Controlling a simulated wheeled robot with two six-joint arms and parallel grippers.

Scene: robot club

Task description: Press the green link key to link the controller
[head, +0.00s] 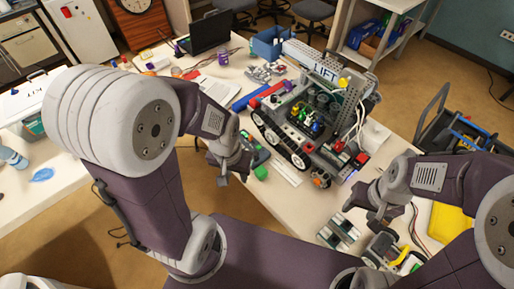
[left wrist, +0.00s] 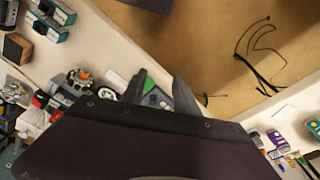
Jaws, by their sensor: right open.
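A grey controller (head: 256,153) lies at the table's near edge, left of the tracked robot, with green on it. A bright green block-like piece (head: 261,173) is at its near end; I cannot tell whether this is the link key. In the left wrist view the controller (left wrist: 158,98) shows partly between the two fingers, with a green patch (left wrist: 149,86); the wrist hides the rest. My right gripper (head: 374,216) is open and empty, over the table's near right part.
A tracked robot (head: 306,120) with a LIFT sign fills the table's middle. A laptop (head: 209,33) and a blue bin (head: 271,43) stand farther back.

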